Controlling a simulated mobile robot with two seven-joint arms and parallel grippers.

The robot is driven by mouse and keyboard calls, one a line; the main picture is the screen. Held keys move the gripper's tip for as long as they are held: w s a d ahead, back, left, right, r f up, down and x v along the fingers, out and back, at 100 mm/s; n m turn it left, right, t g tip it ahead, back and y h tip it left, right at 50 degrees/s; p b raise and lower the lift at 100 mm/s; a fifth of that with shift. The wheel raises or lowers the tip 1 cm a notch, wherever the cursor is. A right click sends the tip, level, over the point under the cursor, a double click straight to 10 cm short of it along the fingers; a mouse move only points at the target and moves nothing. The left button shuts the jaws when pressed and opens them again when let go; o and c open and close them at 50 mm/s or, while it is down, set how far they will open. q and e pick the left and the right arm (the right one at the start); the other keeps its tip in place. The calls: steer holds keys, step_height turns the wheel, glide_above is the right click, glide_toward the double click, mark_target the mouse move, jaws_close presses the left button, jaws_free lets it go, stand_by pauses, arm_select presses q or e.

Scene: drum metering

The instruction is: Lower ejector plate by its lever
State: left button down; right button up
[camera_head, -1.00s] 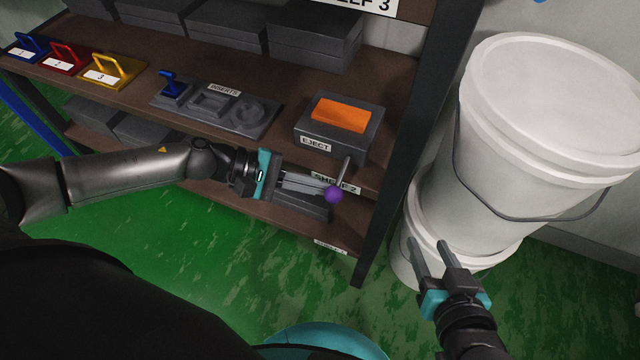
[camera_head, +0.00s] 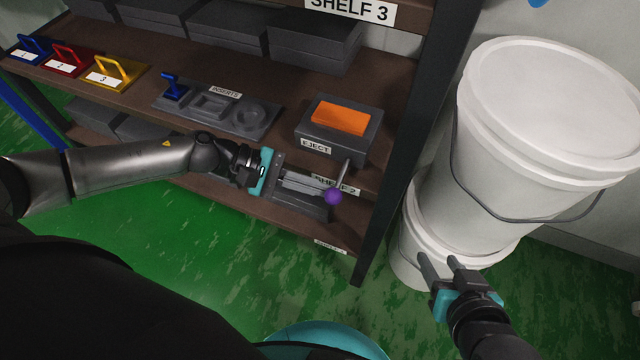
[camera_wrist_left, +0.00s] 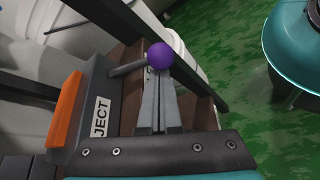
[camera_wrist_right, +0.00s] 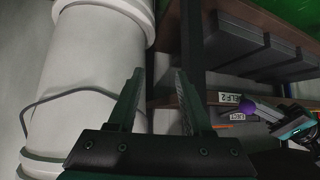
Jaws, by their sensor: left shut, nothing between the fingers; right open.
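The ejector is a dark grey box (camera_head: 350,147) labelled EJECT on the middle shelf. Its orange ejector plate (camera_head: 339,117) stands at the box top, and in the left wrist view the orange plate (camera_wrist_left: 63,112) stands above the grey body. A lever with a purple ball knob (camera_head: 332,196) sticks out from the front of the box, past the shelf edge. My left gripper (camera_head: 322,191) is shut and empty, its fingertips right at the knob; the knob (camera_wrist_left: 160,55) sits at the fingertips in the left wrist view. Contact is unclear. My right gripper (camera_head: 438,262) is open and empty beside the buckets.
White buckets (camera_head: 540,150) are stacked to the right of the shelf post (camera_head: 400,130). An inserts tray (camera_head: 222,107) and blue, red and yellow handled plates (camera_head: 115,74) lie left on the same shelf. Green floor lies in front.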

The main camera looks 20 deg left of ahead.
mark_target(337, 189)
steer(key=shift+s+d+r+g+h+p, duration=0.55)
steer(key=shift+s+d+g+h+p, duration=0.6)
steer(key=shift+s+d+g, duration=0.95)
arm_select(q)
steer(key=r+n+g+p, duration=0.1)
steer(key=r, duration=0.1)
steer(key=r+n+g+p, duration=0.1)
steer(key=r+n+g, duration=0.1)
steer(key=shift+s, duration=0.2)
steer(key=shift+r, duration=0.25)
arm_select(e)
steer(key=shift+m+g, duration=0.3)
steer(key=f, duration=0.4)
steer(key=shift+s+d+f, duration=0.1)
steer(key=shift+d+f, duration=0.25)
steer(key=shift+d, duration=0.05)
arm_select(q)
steer(key=shift+r, duration=0.15)
steer(key=shift+w, duration=0.1)
